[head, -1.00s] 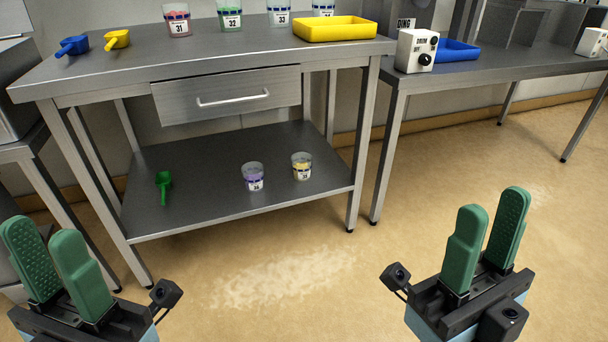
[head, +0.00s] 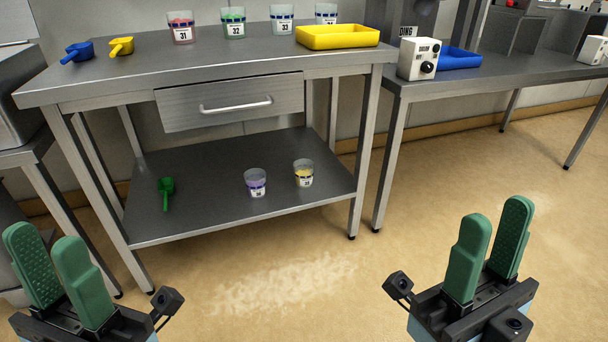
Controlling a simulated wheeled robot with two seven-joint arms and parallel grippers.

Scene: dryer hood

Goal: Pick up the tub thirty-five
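Two small tubs stand upright on the lower shelf (head: 270,215) of the steel table: one with purple contents (head: 256,183) and one with yellow contents (head: 303,173) to its right. Their labels are too small to read surely, so I cannot tell which is tub thirty-five. My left gripper (head: 47,237) is open and empty at the lower left. My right gripper (head: 496,213) is open and empty at the lower right. Both are in front of the table, well apart from the tubs.
The table top (head: 130,70) overhangs the shelf, with a drawer (head: 230,102) beneath it. On top are tubs 31 (head: 181,28), 32 (head: 233,23) and others, and a yellow tray (head: 338,37). A green scoop (head: 167,192) lies on the shelf. The floor (head: 300,290) in front is clear.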

